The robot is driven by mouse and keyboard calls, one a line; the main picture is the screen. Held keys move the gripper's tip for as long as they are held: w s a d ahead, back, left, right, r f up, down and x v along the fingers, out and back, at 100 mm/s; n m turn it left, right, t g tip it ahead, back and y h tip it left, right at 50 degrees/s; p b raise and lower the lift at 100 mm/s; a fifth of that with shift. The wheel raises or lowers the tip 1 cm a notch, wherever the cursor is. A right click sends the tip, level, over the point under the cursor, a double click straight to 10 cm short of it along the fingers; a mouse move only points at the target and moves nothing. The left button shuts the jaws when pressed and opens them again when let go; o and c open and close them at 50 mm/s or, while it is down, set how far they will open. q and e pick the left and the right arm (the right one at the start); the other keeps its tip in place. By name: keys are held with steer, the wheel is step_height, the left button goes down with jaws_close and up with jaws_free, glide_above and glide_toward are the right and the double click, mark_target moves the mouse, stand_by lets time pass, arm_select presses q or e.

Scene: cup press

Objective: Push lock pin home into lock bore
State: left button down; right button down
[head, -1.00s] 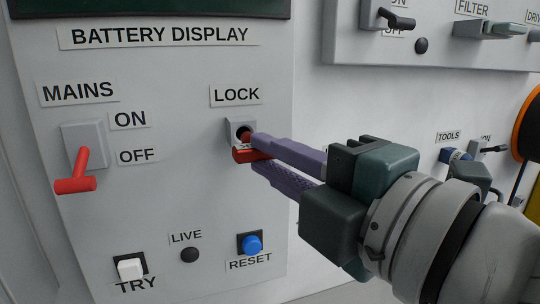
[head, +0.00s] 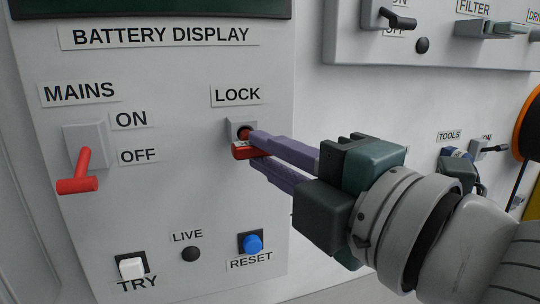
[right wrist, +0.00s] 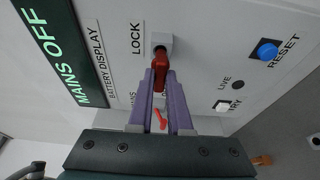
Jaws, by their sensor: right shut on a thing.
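The lock pin (head: 243,151) is red, with a tag-like lower part, and sits between the purple fingertips of my right gripper (head: 253,150). In the right wrist view the red pin (right wrist: 160,72) shows between the fingers (right wrist: 160,84), its tip at the bore. The lock bore is a dark hole in a small grey block (head: 236,124) under the LOCK label; the block also shows in the right wrist view (right wrist: 163,41). The pin's tip appears at or in the hole's mouth; its depth is hidden by the fingers. My left gripper is not in view.
The red MAINS lever (head: 79,174) points down toward OFF. Below are the white TRY button (head: 132,268), dark LIVE lamp (head: 191,254) and blue RESET button (head: 252,244). The display (right wrist: 62,50) reads MAINS OFF. The panel face around the block is flat and clear.

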steer(key=shift+w+a, duration=0.25)
steer(key=shift+w, duration=0.45)
steer(key=shift+w+a, duration=0.2)
steer(key=shift+w, duration=0.5)
steer(key=c, duration=0.8)
jaws_free()
steer(key=shift+o, duration=0.2)
steer(key=b+v, duration=0.1)
steer(key=v, duration=0.9)
